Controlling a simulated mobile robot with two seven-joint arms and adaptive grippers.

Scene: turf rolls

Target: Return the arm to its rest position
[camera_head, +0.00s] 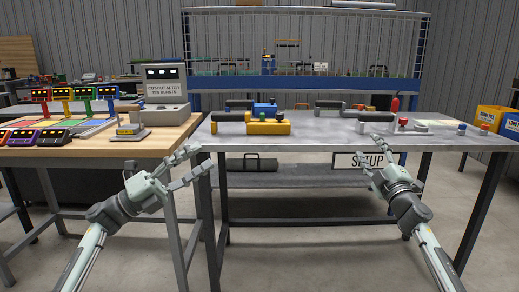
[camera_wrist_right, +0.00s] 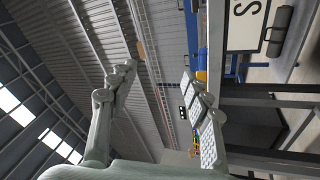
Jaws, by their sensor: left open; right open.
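My left gripper (camera_head: 197,166) is open and empty in the head view, in front of the right edge of the wooden table. My right gripper (camera_head: 372,158) is open and empty, in front of the grey table's front edge, beside the SETUP sign (camera_head: 352,161). In the right wrist view, the two fingers of my right gripper (camera_wrist_right: 165,88) are spread apart with nothing between them. Both forearms come in from the bottom corners of the head view.
The grey table (camera_head: 320,143) carries yellow and dark tools (camera_head: 268,127) and small red-and-white items. The wooden table (camera_head: 150,146) at left holds coloured displays and a grey machine (camera_head: 165,95). A dark roll (camera_head: 252,164) lies on the lower shelf.

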